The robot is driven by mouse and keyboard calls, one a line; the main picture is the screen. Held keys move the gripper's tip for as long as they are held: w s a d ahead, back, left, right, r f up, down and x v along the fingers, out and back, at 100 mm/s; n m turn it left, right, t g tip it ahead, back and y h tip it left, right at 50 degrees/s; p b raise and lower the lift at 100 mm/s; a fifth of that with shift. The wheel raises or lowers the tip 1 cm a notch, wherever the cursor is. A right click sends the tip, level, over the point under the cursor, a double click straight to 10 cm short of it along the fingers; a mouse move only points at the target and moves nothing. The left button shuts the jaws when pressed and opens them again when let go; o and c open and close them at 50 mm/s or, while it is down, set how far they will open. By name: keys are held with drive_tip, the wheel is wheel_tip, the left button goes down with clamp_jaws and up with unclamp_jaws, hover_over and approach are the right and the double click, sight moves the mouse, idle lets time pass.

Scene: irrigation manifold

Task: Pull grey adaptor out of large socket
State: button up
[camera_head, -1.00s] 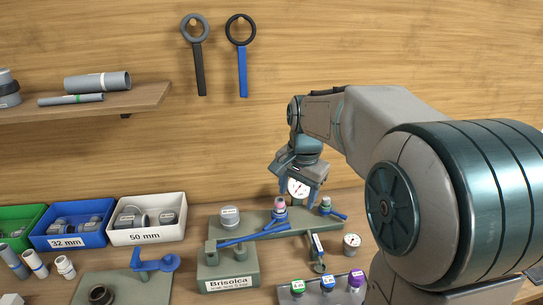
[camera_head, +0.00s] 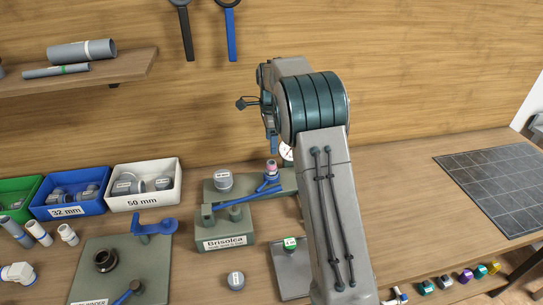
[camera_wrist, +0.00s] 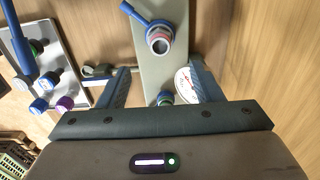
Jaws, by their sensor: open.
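My gripper (camera_wrist: 162,88) is open and empty in the wrist view, with its two blue-grey fingers apart over the green manifold plate (camera_wrist: 147,70). A round socket fitting with a pinkish-grey piece (camera_wrist: 159,42) in it and a blue lever stands beyond the fingertips, a little above the gap. The same fitting (camera_head: 271,168) shows in the head view; I cannot tell for sure whether its piece is the grey adaptor. A smaller fitting (camera_wrist: 165,97) shows between the fingers. In the head view my arm hides most of the gripper and the plate's right end.
A pressure gauge (camera_wrist: 184,84) is close to the right finger. A panel with several coloured caps (camera_wrist: 66,103) lies at left in the wrist view. A grey cap (camera_head: 223,180) stands on the manifold. A white bin (camera_head: 146,198) and blue bin (camera_head: 70,207) stand left.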

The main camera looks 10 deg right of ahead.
sight(272, 163)
wheel_tip(272, 163, down, 11)
drive_tip(key=shift+r+p, duration=0.1)
drive_tip(key=shift+p, duration=0.95)
drive_tip(key=shift+c, duration=0.2)
drive_tip(key=c, duration=1.1)
drive_tip(key=shift+r, duration=0.1)
drive_tip(key=shift+r, duration=0.15)
drive_tip(key=shift+r+p, duration=0.45)
drive_tip(key=shift+r, duration=0.3)
drive_tip(key=shift+r, duration=0.15)
drive_tip(key=shift+r+p, duration=0.45)
drive_tip(key=shift+r, duration=0.3)
drive_tip(key=shift+r, duration=0.35)
